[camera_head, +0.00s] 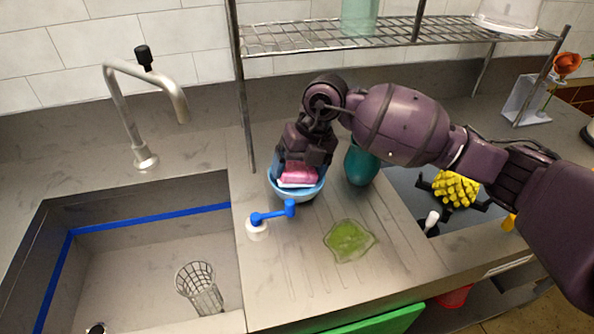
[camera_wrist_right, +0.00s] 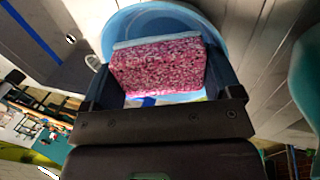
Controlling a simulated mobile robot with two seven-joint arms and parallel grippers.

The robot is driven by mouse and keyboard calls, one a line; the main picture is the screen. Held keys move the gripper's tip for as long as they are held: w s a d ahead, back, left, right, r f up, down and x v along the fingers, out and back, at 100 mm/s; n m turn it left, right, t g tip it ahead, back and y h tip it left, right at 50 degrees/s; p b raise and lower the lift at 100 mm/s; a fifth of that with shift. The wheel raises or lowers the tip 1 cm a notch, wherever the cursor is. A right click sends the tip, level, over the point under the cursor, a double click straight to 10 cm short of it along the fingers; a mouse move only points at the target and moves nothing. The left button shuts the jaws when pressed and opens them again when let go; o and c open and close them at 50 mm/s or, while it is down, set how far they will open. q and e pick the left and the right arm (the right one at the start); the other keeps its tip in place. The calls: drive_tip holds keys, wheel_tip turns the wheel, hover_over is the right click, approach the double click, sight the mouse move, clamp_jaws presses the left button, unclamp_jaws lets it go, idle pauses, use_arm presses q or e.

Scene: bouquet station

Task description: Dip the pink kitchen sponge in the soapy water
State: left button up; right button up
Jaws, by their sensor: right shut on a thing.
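The pink sponge (camera_head: 298,175) is in my right gripper (camera_head: 304,162), which is shut on it. The sponge is at the mouth of a light blue bowl (camera_head: 309,190) on the counter. In the right wrist view the speckled pink sponge (camera_wrist_right: 158,66), with a pale edge, sits between the fingers of my right gripper (camera_wrist_right: 157,90), over the inside of the blue bowl (camera_wrist_right: 212,30). I cannot tell whether the sponge touches water; the bowl's contents are mostly hidden. My left gripper is not in view.
A blue-handled white item (camera_head: 258,228) stands in front of the bowl, and a green dish (camera_head: 349,240) is to its right. A teal vase (camera_head: 360,166) is close beside the bowl. The sink (camera_head: 150,270) is at left, a wire shelf (camera_head: 390,36) behind.

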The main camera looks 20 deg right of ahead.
sight(292, 167)
drive_tip(key=shift+r+p, duration=1.5)
drive_tip(key=shift+r, duration=1.15)
drive_tip(key=shift+r+p, duration=0.3)
drive_tip(key=shift+r, duration=0.35)
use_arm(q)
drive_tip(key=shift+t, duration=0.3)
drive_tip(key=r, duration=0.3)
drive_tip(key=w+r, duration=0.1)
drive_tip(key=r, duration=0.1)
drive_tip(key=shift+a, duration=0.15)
